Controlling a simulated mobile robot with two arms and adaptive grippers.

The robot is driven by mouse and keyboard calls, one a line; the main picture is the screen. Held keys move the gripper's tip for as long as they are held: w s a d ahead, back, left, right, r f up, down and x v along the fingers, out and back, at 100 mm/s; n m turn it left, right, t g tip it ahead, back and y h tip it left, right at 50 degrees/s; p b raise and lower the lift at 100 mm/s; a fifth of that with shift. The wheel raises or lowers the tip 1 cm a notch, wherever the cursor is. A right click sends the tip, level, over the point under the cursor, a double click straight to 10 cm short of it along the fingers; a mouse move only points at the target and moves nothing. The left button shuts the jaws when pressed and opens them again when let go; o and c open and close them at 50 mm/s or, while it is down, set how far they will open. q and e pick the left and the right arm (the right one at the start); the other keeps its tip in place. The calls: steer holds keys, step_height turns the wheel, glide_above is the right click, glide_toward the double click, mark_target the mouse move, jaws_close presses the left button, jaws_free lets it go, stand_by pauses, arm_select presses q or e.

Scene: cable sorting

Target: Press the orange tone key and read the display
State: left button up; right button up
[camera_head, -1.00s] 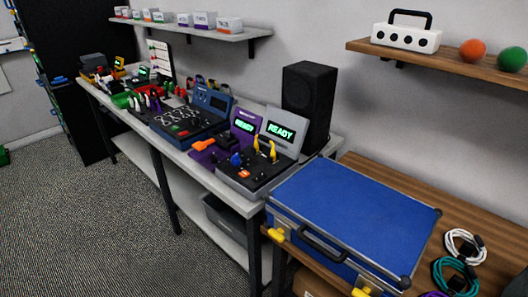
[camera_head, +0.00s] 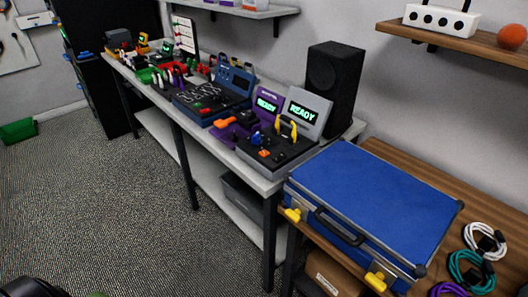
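A grey tester (camera_head: 280,150) with a black top stands at the near right end of the long grey bench. It has a small orange key (camera_head: 264,154), a blue knob (camera_head: 257,138) and yellow plugs. Its raised display (camera_head: 302,114) reads READY in green. Beside it on the left is a purple tester (camera_head: 240,134) with a larger orange piece (camera_head: 225,122) and its own display (camera_head: 266,105), also reading READY. Which orange part is the tone key I cannot tell for sure. Neither gripper can be made out in the view.
A black speaker (camera_head: 334,85) stands behind the testers. A blue case (camera_head: 372,205) lies on the wooden table at right, with coiled cables (camera_head: 470,270) beside it. A blue tester (camera_head: 214,97) stands farther left. Open carpet (camera_head: 110,210) lies in front of the bench.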

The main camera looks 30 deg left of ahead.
arm_select(q)
jaws_close()
steer(key=shift+a, duration=0.15)
stand_by(0.9)
